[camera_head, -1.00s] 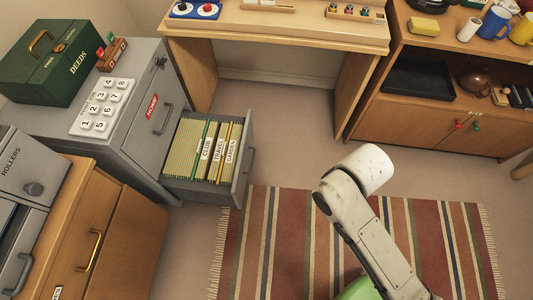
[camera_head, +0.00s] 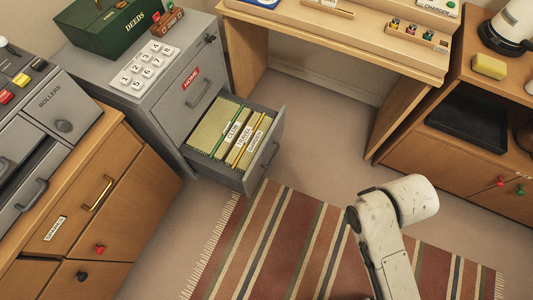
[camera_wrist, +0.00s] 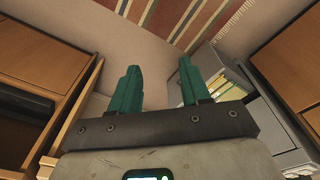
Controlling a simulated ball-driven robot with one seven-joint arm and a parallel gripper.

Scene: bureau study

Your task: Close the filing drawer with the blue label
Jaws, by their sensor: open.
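A grey filing cabinet (camera_head: 150,92) stands left of centre in the head view. Its lower drawer (camera_head: 262,158) is pulled out and holds hanging folders (camera_head: 230,130) tabbed CLUB, TRAVEL and GARDEN. The upper drawer is shut and has a red HOME label (camera_head: 191,79). No blue label shows; the open drawer's front face is mostly turned away. My gripper (camera_wrist: 158,78) is open and empty, with two green fingers apart in the wrist view. The open drawer also shows there (camera_wrist: 224,86), right of the fingers and apart from them. The head view shows only my arm, right of the drawer.
A wooden cabinet (camera_head: 145,225) stands at the lower left, with a grey ROLLERS machine (camera_head: 62,105) on top. A desk (camera_head: 340,45) is behind, and a wooden sideboard (camera_head: 440,170) is at the right. A striped rug (camera_head: 290,235) covers open floor before the drawer.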

